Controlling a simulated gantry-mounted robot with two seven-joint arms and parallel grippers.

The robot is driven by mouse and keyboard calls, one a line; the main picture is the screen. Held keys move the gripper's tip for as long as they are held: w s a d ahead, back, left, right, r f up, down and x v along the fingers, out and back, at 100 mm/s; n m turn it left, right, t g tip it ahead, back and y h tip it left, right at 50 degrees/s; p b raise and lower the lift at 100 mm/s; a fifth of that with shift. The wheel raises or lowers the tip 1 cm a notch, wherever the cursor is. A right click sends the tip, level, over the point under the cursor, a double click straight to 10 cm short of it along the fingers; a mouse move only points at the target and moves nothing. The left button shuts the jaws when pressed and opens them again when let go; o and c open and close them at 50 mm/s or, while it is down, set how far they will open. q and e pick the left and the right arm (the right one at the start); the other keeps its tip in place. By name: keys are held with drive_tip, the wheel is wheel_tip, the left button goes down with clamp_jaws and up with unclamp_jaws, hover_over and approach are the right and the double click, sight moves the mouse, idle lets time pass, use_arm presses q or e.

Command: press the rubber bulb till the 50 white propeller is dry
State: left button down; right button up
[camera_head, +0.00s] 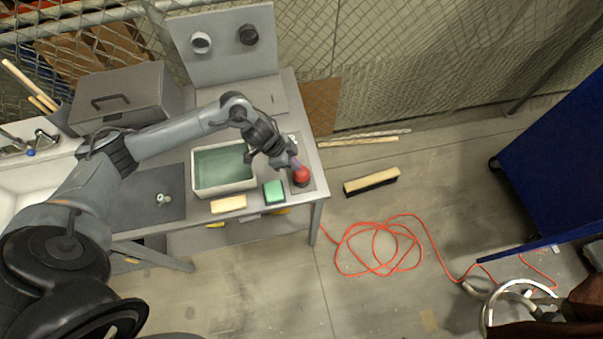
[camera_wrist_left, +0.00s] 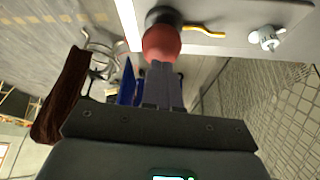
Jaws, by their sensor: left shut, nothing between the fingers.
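A red rubber bulb (camera_head: 301,175) on a dark base sits at the right end of the bench. My left gripper (camera_head: 294,163) is shut and empty, its fingertips at the bulb. In the left wrist view the shut fingers (camera_wrist_left: 163,72) meet the lower edge of the bulb (camera_wrist_left: 161,43) and seem to touch it; whether it is squeezed in I cannot tell. A small white propeller-like part (camera_head: 163,199) lies on the dark mat at the left of the bench. A white part (camera_wrist_left: 267,38) also shows in the left wrist view. No number is readable. My right gripper is out of view.
A water-filled tank (camera_head: 195,178) stands mid-bench, with a cream block (camera_head: 229,204) and a green sponge (camera_head: 274,191) in front. A grey case (camera_head: 125,97) and a panel with two round ports (camera_head: 223,65) stand behind. An orange cable (camera_head: 380,250) and a brush (camera_head: 371,182) lie on the floor.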

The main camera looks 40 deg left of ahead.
sight(294, 173)
use_arm(q)
drive_tip(key=shift+w+d+f+b, duration=0.15)
drive_tip(key=shift+f+b, duration=0.2)
drive_tip(key=shift+f, duration=0.25)
drive_tip(key=shift+f+b, duration=0.65)
drive_tip(key=shift+f, duration=0.5)
drive_tip(key=shift+r+p, duration=0.35)
drive_tip(key=shift+p, duration=0.05)
drive_tip(key=shift+s+a+r+p, duration=0.25)
drive_tip(key=shift+s+a+p, duration=0.25)
drive_tip(key=shift+a+p, duration=0.1)
drive_tip(key=shift+s+a+r+p, duration=0.25)
drive_tip(key=shift+s+a+p, duration=0.2)
drive_tip(key=shift+p, duration=0.15)
drive_tip(key=shift+f, duration=0.1)
